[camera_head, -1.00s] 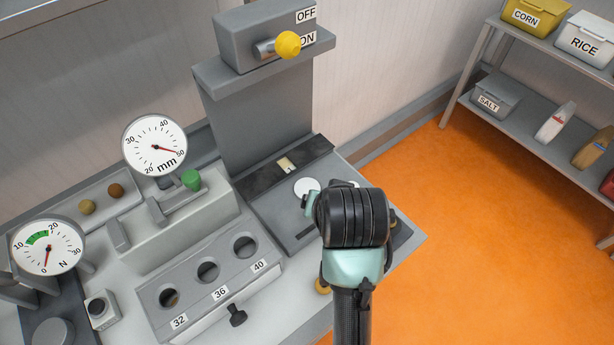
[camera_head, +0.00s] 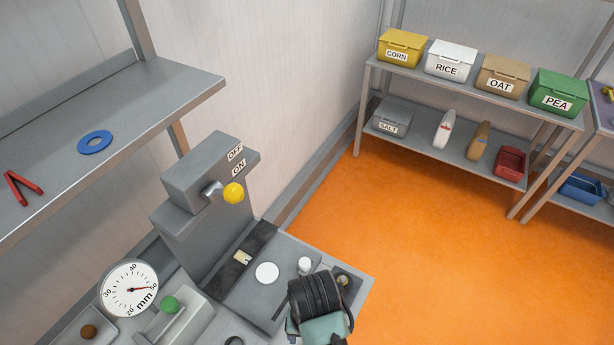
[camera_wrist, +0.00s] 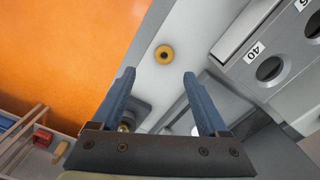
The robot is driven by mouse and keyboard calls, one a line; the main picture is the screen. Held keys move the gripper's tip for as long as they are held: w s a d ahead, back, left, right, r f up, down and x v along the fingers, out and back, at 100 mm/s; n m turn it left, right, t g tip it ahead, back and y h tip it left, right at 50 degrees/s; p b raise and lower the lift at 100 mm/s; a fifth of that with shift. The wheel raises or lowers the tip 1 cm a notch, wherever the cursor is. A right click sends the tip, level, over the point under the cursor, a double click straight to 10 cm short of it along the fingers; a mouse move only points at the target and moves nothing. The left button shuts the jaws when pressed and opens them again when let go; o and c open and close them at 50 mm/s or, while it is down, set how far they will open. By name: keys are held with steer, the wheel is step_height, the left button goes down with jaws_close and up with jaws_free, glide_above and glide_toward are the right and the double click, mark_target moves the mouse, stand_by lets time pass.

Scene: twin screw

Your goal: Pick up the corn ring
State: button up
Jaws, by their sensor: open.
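A small yellow ring with a dark centre (camera_wrist: 164,54) lies on the pale bench top in the wrist view. Its colour matches the yellow bin labelled CORN (camera_head: 402,48); no label shows on the ring itself. My gripper (camera_wrist: 158,75) is open and empty, its two blue fingers spread apart. The ring appears beyond the fingertips, roughly between them, and is not touched.
A block with holes, one labelled 40 (camera_wrist: 269,68), stands right of the ring. A grey press with a yellow-knobbed switch (camera_head: 233,193) stands on the bench. A blue ring (camera_head: 95,142) lies on the upper left shelf. Bins line the far rack; orange floor lies between.

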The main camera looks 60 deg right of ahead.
steer(key=shift+w+a+f+p, duration=0.15)
steer(key=shift+f+p, duration=0.1)
steer(key=shift+f, duration=1)
steer(key=shift+s+a+f+p, duration=0.1)
steer(key=shift+f+p, duration=0.1)
steer(key=shift+f, duration=1.05)
steer(key=shift+w+a+f+p, duration=0.15)
steer(key=shift+f+p, duration=0.1)
steer(key=shift+f, duration=1)
steer(key=shift+c, duration=0.4)
steer(key=c, duration=1)
